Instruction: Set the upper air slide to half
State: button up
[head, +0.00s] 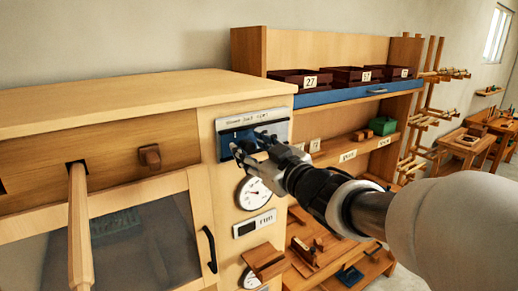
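A wooden cabinet fills the left. Its upper front has a long wooden board (110,158) with dark slots and a square wooden knob (150,157) right of the middle. I cannot tell for sure whether this board is the upper air slide, or how far it is set. My gripper (249,146) is in front of a blue panel (230,133) on the cabinet's right post, right of the knob and apart from it. Its two fingers look spread, with nothing visible between them. The gripper hides part of the panel, and I cannot tell whether it touches it.
A pale wooden bar (80,230) juts from a slot at the left. A glass door (145,250) with a black handle (209,249) is below. A round gauge (254,194) and a small display (254,224) sit under the gripper. Shelves with dark trays (300,79) stand right.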

grip_shut()
dwell(0.3)
jog(key=shift+d, duration=0.1)
